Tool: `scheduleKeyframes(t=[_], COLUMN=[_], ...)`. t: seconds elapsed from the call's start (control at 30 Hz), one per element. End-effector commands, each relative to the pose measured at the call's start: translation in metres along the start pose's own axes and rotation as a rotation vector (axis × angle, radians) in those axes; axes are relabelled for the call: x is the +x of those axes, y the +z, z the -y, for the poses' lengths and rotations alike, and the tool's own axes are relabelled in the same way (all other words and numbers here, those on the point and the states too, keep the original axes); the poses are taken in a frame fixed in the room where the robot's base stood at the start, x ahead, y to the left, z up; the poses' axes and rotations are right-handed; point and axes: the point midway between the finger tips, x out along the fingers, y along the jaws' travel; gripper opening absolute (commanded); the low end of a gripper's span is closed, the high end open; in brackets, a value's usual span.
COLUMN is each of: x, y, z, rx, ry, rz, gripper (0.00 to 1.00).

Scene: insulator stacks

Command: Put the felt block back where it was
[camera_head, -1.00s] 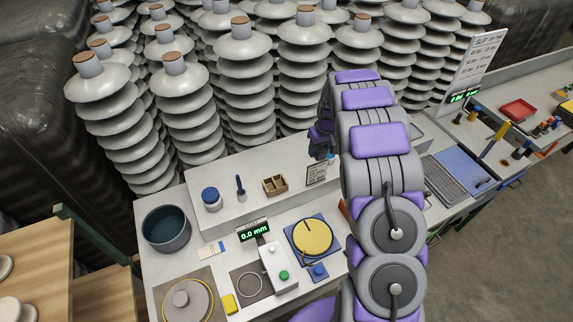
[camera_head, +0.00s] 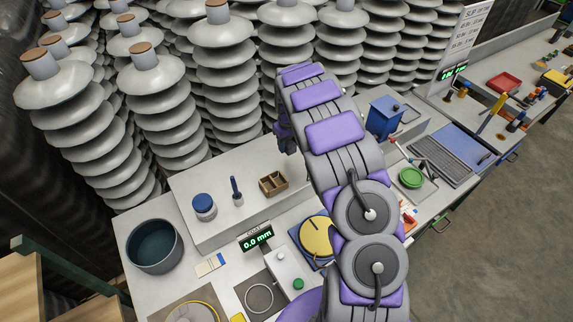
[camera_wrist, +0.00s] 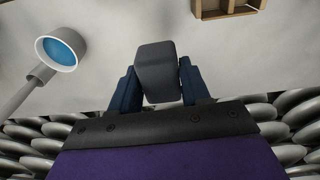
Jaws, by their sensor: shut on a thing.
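In the wrist view, a dark grey block (camera_wrist: 157,72), which looks like the felt block, sits between the two blue fingers of my gripper (camera_wrist: 158,68). The fingers are shut on its sides. The block is over a pale surface, and I cannot tell its height above it. In the head view, my gripper (camera_head: 286,138) is partly hidden by my arm, at the back of the raised pale shelf (camera_head: 215,220) in front of the insulators. The block cannot be made out there.
A wooden compartment box (camera_head: 272,183) stands on the shelf near my gripper. A blue-lidded jar (camera_head: 204,207) and a dark blue upright tool (camera_head: 236,191) are left of it. Insulator stacks (camera_head: 226,77) rise close behind. A blue box (camera_head: 384,118) and green dish (camera_head: 411,178) are to the right.

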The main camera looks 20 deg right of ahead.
Motion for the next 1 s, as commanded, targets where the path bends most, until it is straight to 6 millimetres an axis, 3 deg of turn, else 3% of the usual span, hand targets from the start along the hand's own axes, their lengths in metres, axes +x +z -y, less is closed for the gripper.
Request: scheduleKeyframes(t=[0.23,0.63,1.0], x=[0.044,0.088,0.093], y=[0.005,0.008,0.008], z=[-0.001,0.0,0.001], rx=[0.001,0.001,0.0], ry=[-0.005,-0.003,-0.004], rz=[0.003,0.0,0.0], gripper=[0.22,0.22,0.22])
